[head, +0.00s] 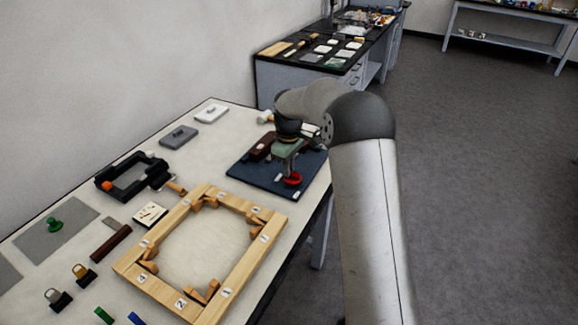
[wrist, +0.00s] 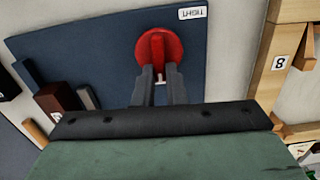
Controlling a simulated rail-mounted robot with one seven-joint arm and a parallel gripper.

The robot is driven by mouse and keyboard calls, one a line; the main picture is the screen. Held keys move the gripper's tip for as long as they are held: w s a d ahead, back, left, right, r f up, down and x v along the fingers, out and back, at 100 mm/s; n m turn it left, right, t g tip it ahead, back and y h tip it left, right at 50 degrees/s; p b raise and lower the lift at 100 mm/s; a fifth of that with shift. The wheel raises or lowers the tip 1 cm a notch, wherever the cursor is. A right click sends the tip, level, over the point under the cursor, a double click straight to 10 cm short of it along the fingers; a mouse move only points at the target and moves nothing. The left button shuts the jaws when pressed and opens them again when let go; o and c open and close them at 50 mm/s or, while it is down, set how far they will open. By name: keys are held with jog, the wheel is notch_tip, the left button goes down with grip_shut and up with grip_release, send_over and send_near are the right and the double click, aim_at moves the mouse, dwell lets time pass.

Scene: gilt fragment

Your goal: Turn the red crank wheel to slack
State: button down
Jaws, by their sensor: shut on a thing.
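The red crank wheel (head: 292,179) sits on the dark blue board (head: 258,178) near the table's right edge. In the wrist view the red crank wheel (wrist: 174,39) is a red disc with a raised red bar across it. My gripper (wrist: 159,73) has its two grey fingers on either side of the lower part of that bar, shut on it. In the head view my gripper (head: 289,169) reaches down to the wheel from above. A white label reading TIGHT (wrist: 192,13) lies beside the wheel. A small white mark shows between the fingers.
A numbered wooden frame (head: 240,262) with corner blocks lies close to the board. Dark red-brown blocks (head: 263,146) stand on the board behind my gripper. A black clamp frame (head: 128,177) and several small parts lie further left on the table.

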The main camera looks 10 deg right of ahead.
jog(key=shift+n, duration=0.4)
jog(key=c, duration=1.5)
grip_release()
jog(key=shift+r, duration=0.1)
notch_tip(320, 180, up, 17)
jog(key=shift+r, duration=0.15)
